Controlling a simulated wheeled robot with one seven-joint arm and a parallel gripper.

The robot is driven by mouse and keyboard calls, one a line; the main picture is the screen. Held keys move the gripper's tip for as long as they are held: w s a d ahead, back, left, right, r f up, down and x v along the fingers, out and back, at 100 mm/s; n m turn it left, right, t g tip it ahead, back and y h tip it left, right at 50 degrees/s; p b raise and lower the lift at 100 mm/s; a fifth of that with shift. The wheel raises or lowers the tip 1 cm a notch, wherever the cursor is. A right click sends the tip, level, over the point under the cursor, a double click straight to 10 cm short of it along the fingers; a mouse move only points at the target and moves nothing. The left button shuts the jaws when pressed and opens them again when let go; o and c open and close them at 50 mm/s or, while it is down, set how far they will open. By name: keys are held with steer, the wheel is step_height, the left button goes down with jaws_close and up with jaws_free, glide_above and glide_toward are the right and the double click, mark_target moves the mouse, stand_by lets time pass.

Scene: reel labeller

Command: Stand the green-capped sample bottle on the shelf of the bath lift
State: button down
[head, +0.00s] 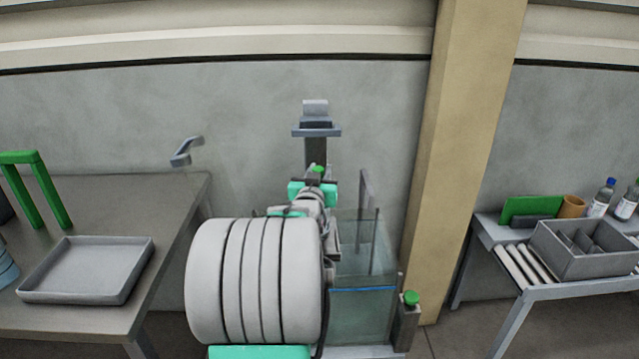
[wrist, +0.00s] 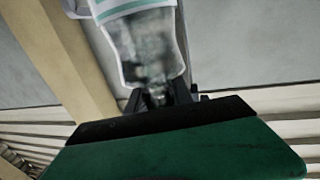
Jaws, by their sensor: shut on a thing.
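The sample bottle's green cap (head: 318,170) shows in the head view just above my gripper (head: 314,181); my arm hides the rest of the bottle there. In the wrist view the clear bottle (wrist: 148,45), with a white and green label (wrist: 125,8), is between the fingers of my gripper (wrist: 158,97), which is shut on it. A grey post with a flat blue-grey ledge (head: 316,131) stands behind the gripper and seems to be the bath lift's shelf. The bottle appears in front of and below this ledge; the gap between them cannot be told.
A glass water bath (head: 362,310) stands right of my arm, with an upright grey bar (head: 366,205) at its back. A green button (head: 410,298) is on a post beside it. A table with a tray (head: 88,268) is left; a bench with a divided crate (head: 585,255) is right.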

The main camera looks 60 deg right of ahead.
steer(key=shift+w+d+f, duration=0.1)
steer(key=shift+f, duration=0.75)
steer(key=shift+w+d+f, duration=0.1)
steer(key=shift+f, duration=0.7)
steer(key=shift+f, duration=0.15)
steer(key=c, duration=1.6)
jaws_free()
steer(key=shift+f+b, duration=0.15)
steer(key=shift+b, duration=0.2)
steer(key=o, duration=0.5)
steer(key=shift+s+a+r+p, duration=0.1)
steer(key=shift+r+p, duration=0.2)
steer(key=shift+p, duration=0.1)
steer(key=b+v, duration=0.1)
steer(key=v, duration=1.1)
steer(key=shift+f, duration=0.1)
